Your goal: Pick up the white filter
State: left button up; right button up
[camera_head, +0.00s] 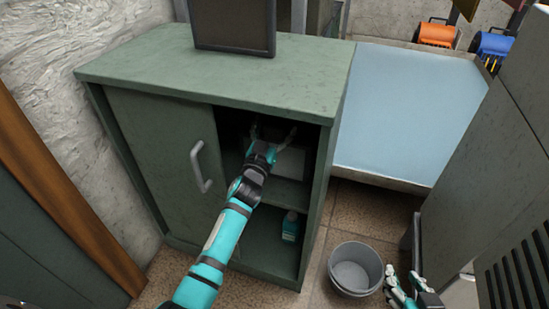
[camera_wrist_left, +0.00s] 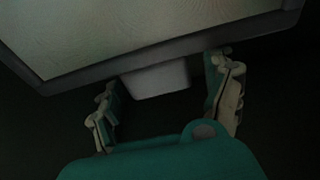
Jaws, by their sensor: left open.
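The white filter (camera_head: 297,162) sits on the upper shelf inside the green cabinet, partly hidden behind my left gripper (camera_head: 272,136). In the left wrist view the filter (camera_wrist_left: 130,35) is a pale panel with a grey frame and a small light tab (camera_wrist_left: 155,80) at its near edge. My left gripper (camera_wrist_left: 163,76) is open there, with one finger on each side of the tab and a gap to both. My right gripper (camera_head: 404,283) is low at the bottom right, empty, its fingers apart.
The green cabinet (camera_head: 225,80) has a closed left door panel (camera_head: 160,150) beside the opening. A teal-and-white bottle (camera_head: 291,227) stands on its lower shelf. A grey bucket (camera_head: 355,268) stands on the floor. A grey appliance (camera_head: 490,170) is at the right.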

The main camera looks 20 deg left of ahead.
pick_arm(q)
grip_shut()
dwell(0.6)
jog(key=shift+r, duration=0.1)
